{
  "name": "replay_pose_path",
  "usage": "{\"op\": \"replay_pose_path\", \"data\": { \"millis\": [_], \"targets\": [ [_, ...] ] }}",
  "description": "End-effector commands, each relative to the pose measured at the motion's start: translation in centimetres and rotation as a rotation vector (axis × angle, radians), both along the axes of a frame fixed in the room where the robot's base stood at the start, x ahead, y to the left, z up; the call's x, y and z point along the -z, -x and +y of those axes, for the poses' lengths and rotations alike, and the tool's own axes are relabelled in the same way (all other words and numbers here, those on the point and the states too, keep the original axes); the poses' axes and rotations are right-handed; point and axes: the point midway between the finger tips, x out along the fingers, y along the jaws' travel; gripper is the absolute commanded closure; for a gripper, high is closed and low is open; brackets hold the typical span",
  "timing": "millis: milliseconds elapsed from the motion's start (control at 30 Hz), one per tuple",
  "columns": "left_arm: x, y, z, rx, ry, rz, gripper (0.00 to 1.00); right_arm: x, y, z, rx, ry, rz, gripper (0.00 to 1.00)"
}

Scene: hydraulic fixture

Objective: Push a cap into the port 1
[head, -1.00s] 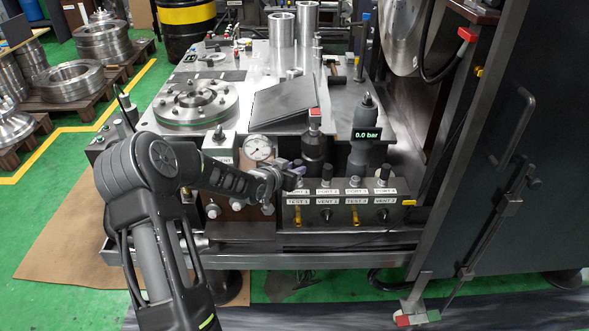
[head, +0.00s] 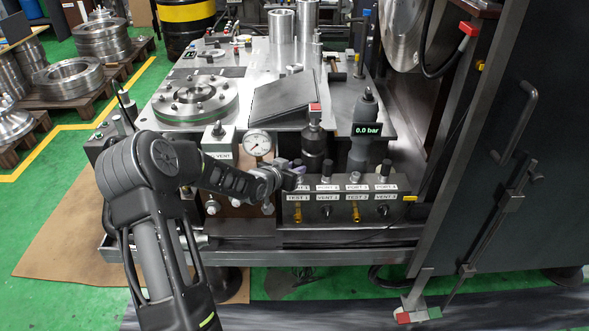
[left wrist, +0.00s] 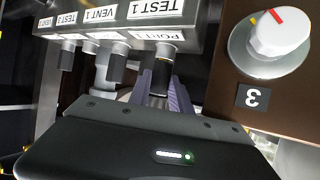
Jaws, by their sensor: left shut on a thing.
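The port 1 position (head: 299,189) is at the left end of the grey valve block (head: 345,211) in the head view. My left gripper (head: 298,168) is there, its purple fingers around the stub at port 1. In the left wrist view the left gripper (left wrist: 160,92) is shut on a black cap (left wrist: 161,75), which lines up with the PORT 1 label (left wrist: 157,40). The fingers partly hide it, so I cannot tell how far it sits on the port. My right gripper is not in view.
Black-topped ports (head: 355,168) stand in a row to the right, close beside the gripper. Yellow-handled test valves (head: 297,212) are on the block's front. A pressure gauge (head: 257,142) is to the left. A white knob (left wrist: 278,38) shows in the wrist view.

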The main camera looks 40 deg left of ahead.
Motion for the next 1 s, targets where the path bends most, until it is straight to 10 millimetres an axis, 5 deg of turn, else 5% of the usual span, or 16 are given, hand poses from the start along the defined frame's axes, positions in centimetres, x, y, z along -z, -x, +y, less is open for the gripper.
{"op": "replay_pose_path", "data": {
  "millis": [667, 700, 1000],
  "targets": [
    [0.43, 0.04, 0.01, 0.000, 0.001, 0.002, 1.00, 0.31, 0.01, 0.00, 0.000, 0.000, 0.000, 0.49],
    [0.40, 0.04, 0.02, 0.000, 0.001, 0.002, 0.73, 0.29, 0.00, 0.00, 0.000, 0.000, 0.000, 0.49],
    [0.34, 0.03, 0.10, -0.002, -0.001, 0.000, 0.50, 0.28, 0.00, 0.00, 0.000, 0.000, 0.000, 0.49]
  ]
}}
